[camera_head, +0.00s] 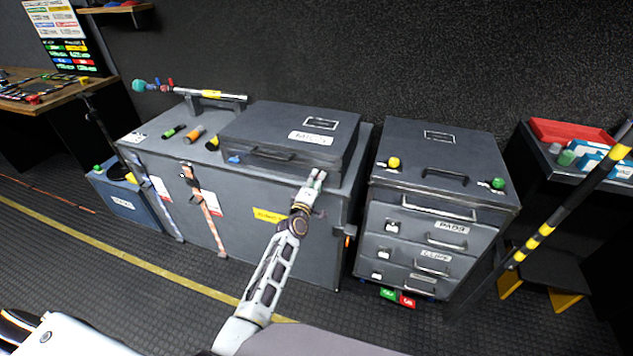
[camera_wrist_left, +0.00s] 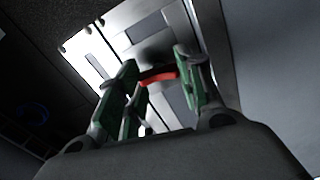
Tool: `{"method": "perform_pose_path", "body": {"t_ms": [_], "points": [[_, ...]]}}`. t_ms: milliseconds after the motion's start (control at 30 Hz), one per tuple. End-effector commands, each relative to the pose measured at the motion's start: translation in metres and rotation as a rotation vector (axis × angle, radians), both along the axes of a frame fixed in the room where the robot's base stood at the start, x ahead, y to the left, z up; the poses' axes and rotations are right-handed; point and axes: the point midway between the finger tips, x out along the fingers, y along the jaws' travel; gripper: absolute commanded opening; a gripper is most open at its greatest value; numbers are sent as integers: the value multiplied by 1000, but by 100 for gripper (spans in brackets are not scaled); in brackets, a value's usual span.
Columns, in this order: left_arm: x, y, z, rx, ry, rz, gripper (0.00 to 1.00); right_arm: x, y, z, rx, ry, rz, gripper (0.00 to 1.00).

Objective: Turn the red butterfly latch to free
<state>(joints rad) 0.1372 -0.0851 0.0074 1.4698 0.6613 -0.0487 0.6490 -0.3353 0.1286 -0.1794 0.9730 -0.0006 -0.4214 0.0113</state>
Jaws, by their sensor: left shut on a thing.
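The red butterfly latch (camera_wrist_left: 158,79) shows in the left wrist view as a small red bar in front of a pale metal plate. My left gripper (camera_wrist_left: 155,85) has its green-padded fingers on both sides of the latch and is shut on it. In the head view my left gripper (camera_head: 317,181) is at the front of the grey case (camera_head: 333,120), near its right corner. There the gripper largely hides the latch, and I cannot tell its exact angle. My right gripper is not in view.
The case lies on a large grey trunk (camera_head: 250,240) with torches and a microphone-like rod on top. A blue latch (camera_head: 235,159) is at the case's left front. A drawer cabinet (camera_head: 440,200) stands to the right. A striped pole (camera_head: 541,232) leans at far right. Floor in front is clear.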

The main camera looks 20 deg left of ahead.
Motion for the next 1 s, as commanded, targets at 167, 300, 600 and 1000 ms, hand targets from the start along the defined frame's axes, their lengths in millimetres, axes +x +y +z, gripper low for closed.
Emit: {"method": "perform_pose_path", "body": {"t_ms": [167,300,600,1000], "points": [[0,1,0,-55,2,1,13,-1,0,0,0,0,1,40],[0,1,0,-70,2,1,13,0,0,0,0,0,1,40],[0,1,-1,-72,2,1,13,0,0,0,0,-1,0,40],[0,0,0,-71,2,0,59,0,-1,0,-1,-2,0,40]]}}
